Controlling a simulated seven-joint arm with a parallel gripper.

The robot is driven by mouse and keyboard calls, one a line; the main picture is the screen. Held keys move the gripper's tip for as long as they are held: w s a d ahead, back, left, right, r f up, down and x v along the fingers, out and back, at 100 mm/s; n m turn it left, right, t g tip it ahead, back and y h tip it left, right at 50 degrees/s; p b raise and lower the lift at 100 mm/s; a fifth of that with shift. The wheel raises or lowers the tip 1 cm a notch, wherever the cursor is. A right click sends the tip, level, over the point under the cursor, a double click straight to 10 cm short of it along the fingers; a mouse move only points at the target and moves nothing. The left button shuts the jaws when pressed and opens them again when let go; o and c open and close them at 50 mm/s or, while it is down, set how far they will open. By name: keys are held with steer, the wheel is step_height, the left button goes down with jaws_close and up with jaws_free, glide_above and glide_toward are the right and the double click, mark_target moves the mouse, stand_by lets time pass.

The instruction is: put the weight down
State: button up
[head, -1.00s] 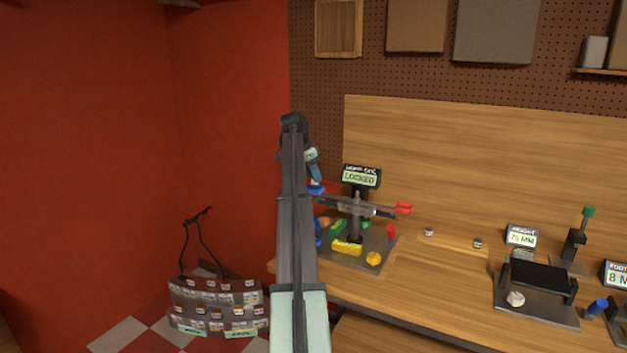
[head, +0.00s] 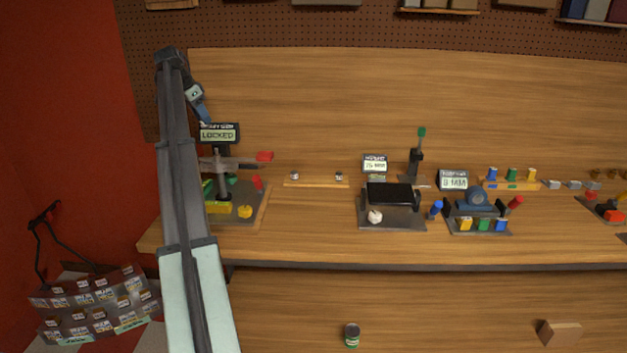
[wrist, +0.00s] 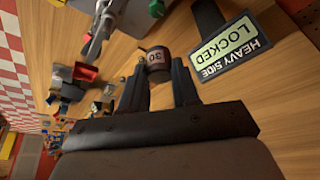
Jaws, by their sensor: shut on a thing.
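In the wrist view a small dark weight (wrist: 156,60) marked 30 is between the fingertips of my gripper (wrist: 159,70), which is shut on it. The weight appears held above the wooden bench, close to a sign (wrist: 236,46) reading HEAVY SIDE LOCKED. In the head view my gripper (head: 205,115) is at the left, by the same sign (head: 219,135) and above the rotor stand with its grey cross-arm (head: 229,163). The weight cannot be made out there. My arm hides the left part of the stand.
A wooden strip (head: 316,183) with two small weights (head: 294,175) lies right of the rotor stand. A black cradle fixture (head: 391,196) and a blue fixture (head: 477,203) stand farther right. Bare bench lies between the strip and the front edge. A sloped rack (head: 98,305) stands lower left.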

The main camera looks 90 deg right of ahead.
steer(key=s+d+f+m, duration=0.1)
steer(key=s+d+f, duration=0.3)
steer(key=s, duration=0.8)
steer(key=s+d+f+m+y, duration=0.15)
steer(key=s+f, duration=0.45)
steer(key=s, duration=0.6)
steer(key=s+d+f+m+h, duration=0.1)
steer(key=s+d+f, duration=0.35)
steer(key=s, duration=0.85)
steer(key=shift+w+d+f+n+t+h, duration=0.15)
steer(key=shift+d+f+n, duration=0.65)
steer(key=shift+f, duration=1.25)
steer(key=shift+s+d+f+n+t+h, duration=0.15)
steer(key=shift+d+f+n, duration=0.65)
steer(key=shift+f, duration=1.25)
steer(key=shift+w+d+f+n+h, duration=0.15)
steer(key=shift+d+f+n, duration=0.65)
steer(key=shift+f, duration=1.25)
steer(key=shift+a+f, duration=0.1)
steer(key=shift+a, duration=0.05)
steer(key=o, duration=1)
steer(key=shift+o, duration=0.2)
